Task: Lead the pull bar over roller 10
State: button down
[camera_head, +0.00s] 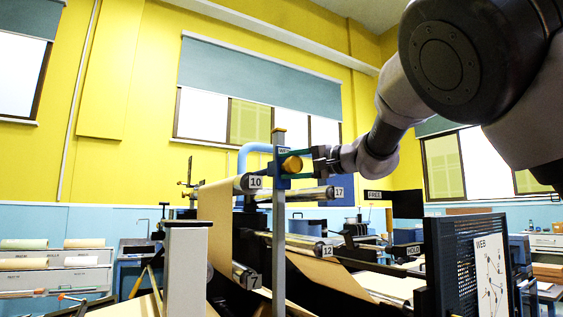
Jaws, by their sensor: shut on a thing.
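Roller 10 (241,184) is a grey roller with its number on the end plate, left of the upright grey post (279,230). A brown kraft sheet (216,222) hangs at roller 10 and runs down towards roller 7 (246,276). My gripper (303,163) is just right of the post, above and to the right of roller 10. It is shut at a blue block with a round orange-tan end. The pull bar is not clearly distinguishable there; the post and block hide much of the grip.
Roller 17 (308,194) lies right of the post below my gripper, and roller 12 (312,248) is lower. A black perforated panel marked WEB (467,264) stands at the right. A pale upright (187,268) stands at front left. Space above roller 10 looks open.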

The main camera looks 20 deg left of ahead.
jog(key=shift+w+d+f, duration=0.2)
jog(key=shift+w+d, duration=0.1)
jog(key=shift+f, duration=0.1)
jog(key=w+d+f, duration=0.3)
jog(key=w+f, duration=0.1)
jog(key=f, duration=0.5)
jog(key=w+d+f, duration=0.4)
jog(key=f, duration=0.5)
jog(key=w+d+f, duration=0.3)
jog(key=w+f, duration=0.1)
jog(key=f, duration=0.6)
jog(key=shift+w+d, duration=0.3)
jog(key=shift+d, duration=0.15)
